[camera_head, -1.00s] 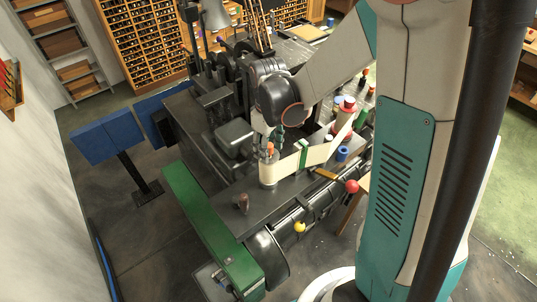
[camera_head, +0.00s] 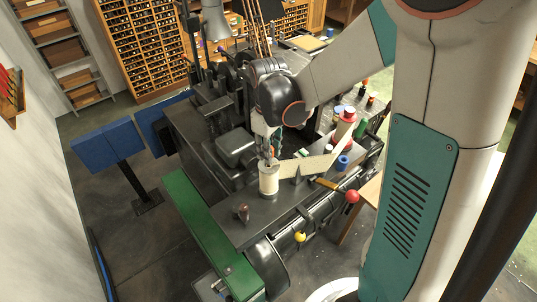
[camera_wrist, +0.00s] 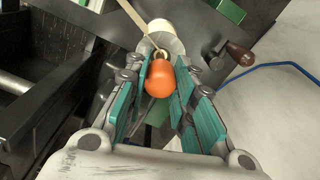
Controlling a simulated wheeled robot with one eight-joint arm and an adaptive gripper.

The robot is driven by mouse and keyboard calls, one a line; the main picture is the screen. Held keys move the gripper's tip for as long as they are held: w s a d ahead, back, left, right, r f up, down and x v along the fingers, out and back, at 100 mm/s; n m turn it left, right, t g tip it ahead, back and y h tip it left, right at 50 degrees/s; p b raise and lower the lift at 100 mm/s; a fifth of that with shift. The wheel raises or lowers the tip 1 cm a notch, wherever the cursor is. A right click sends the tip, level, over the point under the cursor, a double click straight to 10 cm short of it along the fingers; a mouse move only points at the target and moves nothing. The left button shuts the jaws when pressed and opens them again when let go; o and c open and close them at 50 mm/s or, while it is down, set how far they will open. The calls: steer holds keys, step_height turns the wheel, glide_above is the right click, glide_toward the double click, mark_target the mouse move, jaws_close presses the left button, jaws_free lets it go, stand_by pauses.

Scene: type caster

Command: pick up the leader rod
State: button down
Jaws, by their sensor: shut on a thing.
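The leader rod (camera_wrist: 160,80) shows in the wrist view as an orange bulb-shaped handle with a pale ring at its far end. My gripper (camera_wrist: 160,88) has its teal fingers on both sides of this handle. In the head view my gripper (camera_head: 272,150) points down just above a cream paper spool (camera_head: 269,181) on the dark machine top. The rod is mostly hidden there by the fingers. The spool also shows in the wrist view (camera_wrist: 161,31), just beyond the handle. How deep the rod sits in the spool cannot be told.
A pale strip (camera_head: 314,165) runs right from near the spool. Red and blue spools (camera_head: 343,162) stand to the right. A green beam (camera_head: 205,225) borders the machine's left side.

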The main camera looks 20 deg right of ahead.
step_height(320, 180, up, 17)
steer(key=shift+r+p, duration=0.15)
steer(key=shift+p, duration=0.15)
steer(key=shift+s, duration=0.15)
stand_by(0.3)
